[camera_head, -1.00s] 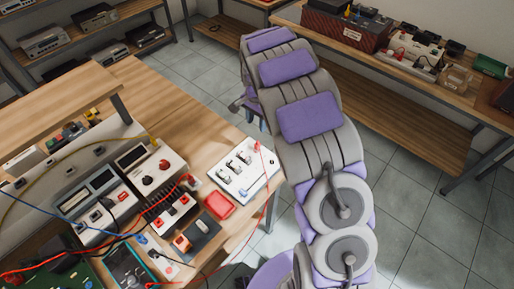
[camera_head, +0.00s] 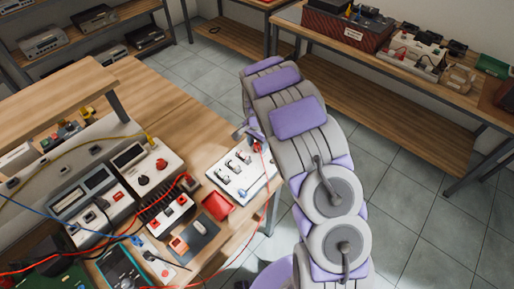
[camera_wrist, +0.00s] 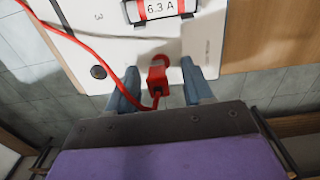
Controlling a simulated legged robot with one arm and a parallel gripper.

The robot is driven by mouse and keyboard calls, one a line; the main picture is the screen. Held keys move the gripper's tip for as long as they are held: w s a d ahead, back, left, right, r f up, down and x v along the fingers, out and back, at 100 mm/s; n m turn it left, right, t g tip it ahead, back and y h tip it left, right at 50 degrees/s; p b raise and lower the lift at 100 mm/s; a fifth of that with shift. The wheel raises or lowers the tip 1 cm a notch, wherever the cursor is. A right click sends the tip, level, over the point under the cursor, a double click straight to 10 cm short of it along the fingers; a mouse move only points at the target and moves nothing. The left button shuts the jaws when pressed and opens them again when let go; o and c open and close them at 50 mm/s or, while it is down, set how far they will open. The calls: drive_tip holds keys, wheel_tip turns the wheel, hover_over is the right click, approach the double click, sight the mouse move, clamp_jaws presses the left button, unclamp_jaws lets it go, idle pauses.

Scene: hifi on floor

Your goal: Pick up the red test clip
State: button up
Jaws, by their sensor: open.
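The red test clip (camera_wrist: 157,77) stands at the edge of a white panel (camera_wrist: 125,55) in the wrist view, with a red lead running from it. My gripper (camera_wrist: 159,84) is open, with one blue-grey finger on each side of the clip and gaps between. In the head view the clip (camera_head: 258,147) shows small and red at the panel's (camera_head: 229,190) upper right corner, beside my arm. My gripper is mostly hidden behind the arm there, with only a bit of a finger showing.
Several instruments and loose leads crowd the bench's left. A second bench (camera_head: 375,85) stands at the right, with open floor between.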

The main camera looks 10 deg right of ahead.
sight(257, 143)
drive_tip(key=shift+c, duration=0.5)
clamp_jaws()
drive_tip(key=shift+r, duration=0.1)
drive_tip(key=shift+r+p, duration=0.65)
drive_tip(key=shift+r, duration=0.95)
drive_tip(key=s+r+p, duration=0.1)
drive_tip(key=s+p, duration=0.1)
drive_tip(key=s, duration=1.4)
drive_tip(key=shift+r, duration=0.25)
drive_tip(key=shift+a, duration=0.1)
